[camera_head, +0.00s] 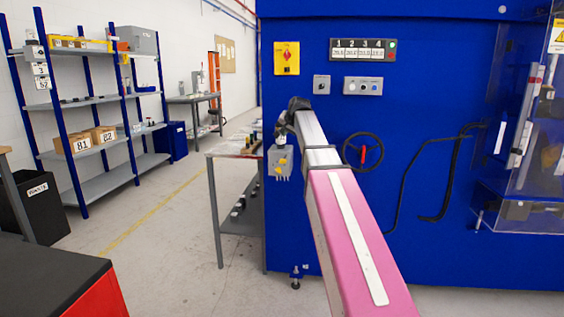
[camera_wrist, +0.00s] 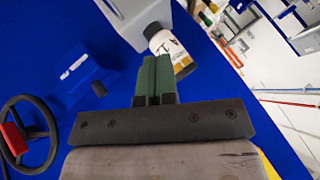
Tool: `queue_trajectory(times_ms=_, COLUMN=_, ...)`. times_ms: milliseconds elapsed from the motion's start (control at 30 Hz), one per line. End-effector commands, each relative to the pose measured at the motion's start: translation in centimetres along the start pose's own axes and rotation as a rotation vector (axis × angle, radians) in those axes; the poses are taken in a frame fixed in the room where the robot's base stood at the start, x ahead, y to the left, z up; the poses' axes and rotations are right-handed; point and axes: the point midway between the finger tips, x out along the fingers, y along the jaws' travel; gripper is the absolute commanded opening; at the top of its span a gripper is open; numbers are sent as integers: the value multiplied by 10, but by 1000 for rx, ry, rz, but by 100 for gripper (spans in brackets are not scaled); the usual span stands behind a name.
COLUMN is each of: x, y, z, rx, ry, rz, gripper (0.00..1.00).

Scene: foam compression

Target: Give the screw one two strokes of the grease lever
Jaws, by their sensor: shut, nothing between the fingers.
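In the wrist view my gripper (camera_wrist: 154,62) has its two green fingers together, with nothing between them. A blue block (camera_wrist: 88,72) with a pale label and a black knob (camera_wrist: 99,90) stands out from the blue machine, left of the fingers. I cannot tell whether it belongs to the grease lever. In the head view my arm reaches toward the left edge of the blue machine (camera_head: 450,245); its far end is dark and its fingers do not show clearly. A panel marked 1 2 3 4 (camera_head: 358,50) is on the machine. No screw is clearly visible.
A black handwheel with a red handle (camera_head: 372,154) is right of my arm. A grey box with yellow buttons (camera_head: 277,161) hangs at the machine's edge, beside a grey table (camera_head: 222,152).

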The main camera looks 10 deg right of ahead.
Motion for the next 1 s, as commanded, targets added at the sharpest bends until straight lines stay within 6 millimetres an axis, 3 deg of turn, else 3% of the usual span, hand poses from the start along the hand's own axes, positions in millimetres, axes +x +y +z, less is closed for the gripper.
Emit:
queue_trajectory(times_ms=267, x=5, y=4, z=4, rx=0, ry=-1, rz=1, gripper=0)
queue_trajectory(times_ms=1000, x=59, y=43, z=43, rx=-1, ry=-1, rz=1, gripper=0)
